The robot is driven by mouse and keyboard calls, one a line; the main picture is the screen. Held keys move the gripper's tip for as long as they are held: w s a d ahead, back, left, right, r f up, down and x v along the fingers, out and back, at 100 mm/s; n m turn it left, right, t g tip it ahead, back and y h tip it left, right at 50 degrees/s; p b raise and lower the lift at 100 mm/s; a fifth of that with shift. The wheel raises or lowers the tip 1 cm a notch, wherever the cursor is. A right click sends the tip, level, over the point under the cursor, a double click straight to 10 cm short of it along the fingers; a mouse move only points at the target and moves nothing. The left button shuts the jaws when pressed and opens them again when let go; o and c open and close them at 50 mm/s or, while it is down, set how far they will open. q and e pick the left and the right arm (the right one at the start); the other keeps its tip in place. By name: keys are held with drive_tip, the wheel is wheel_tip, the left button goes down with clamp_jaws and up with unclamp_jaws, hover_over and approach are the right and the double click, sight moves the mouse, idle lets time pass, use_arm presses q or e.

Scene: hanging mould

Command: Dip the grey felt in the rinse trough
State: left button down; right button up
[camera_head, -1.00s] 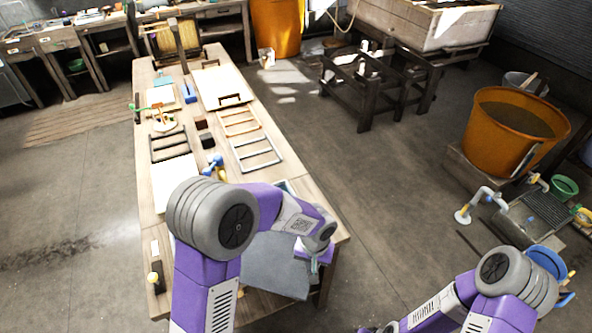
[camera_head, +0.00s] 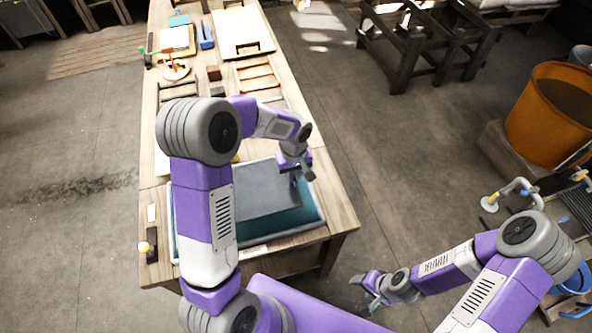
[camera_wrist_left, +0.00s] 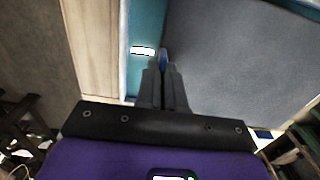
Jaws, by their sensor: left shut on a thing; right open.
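The grey felt (camera_head: 258,195) is a flat grey sheet over the teal rinse trough (camera_head: 314,212) at the near end of the table. Part of it is hidden behind my left arm. My left gripper (camera_head: 296,172) is shut on the felt near its right edge. In the left wrist view the closed fingers (camera_wrist_left: 163,68) are at the felt (camera_wrist_left: 240,60), with a teal strip of the trough (camera_wrist_left: 147,25) beside it. I cannot tell whether the felt touches the water. My right gripper (camera_head: 370,287) is open and empty, off the table at lower right.
The wooden table (camera_head: 155,215) runs away from me, with wooden frames (camera_head: 257,75), a white board (camera_head: 240,30) and a blue item (camera_head: 206,36) farther back. An orange tub (camera_head: 550,115) and pipes (camera_head: 515,192) stand right. The floor between table and tub is clear.

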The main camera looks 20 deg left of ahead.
use_arm(q)
wheel_tip(320, 180, down, 4)
drive_tip(key=b, duration=0.2)
drive_tip(key=shift+f+b, duration=0.2)
drive_tip(key=shift+b, duration=0.2)
wheel_tip(320, 180, down, 10)
drive_tip(key=b, duration=0.8)
drive_tip(key=shift+w+f, duration=0.1)
idle(0.3)
drive_tip(key=shift+w+d, duration=0.95)
drive_tip(key=shift+d, duration=0.25)
drive_tip(key=shift+s+a, duration=0.1)
drive_tip(key=shift+a, duration=0.05)
drive_tip(key=shift+s+a, duration=0.9)
drive_tip(key=shift+a, duration=0.15)
drive_tip(key=shift+w+d, duration=0.1)
drive_tip(key=shift+d, duration=0.05)
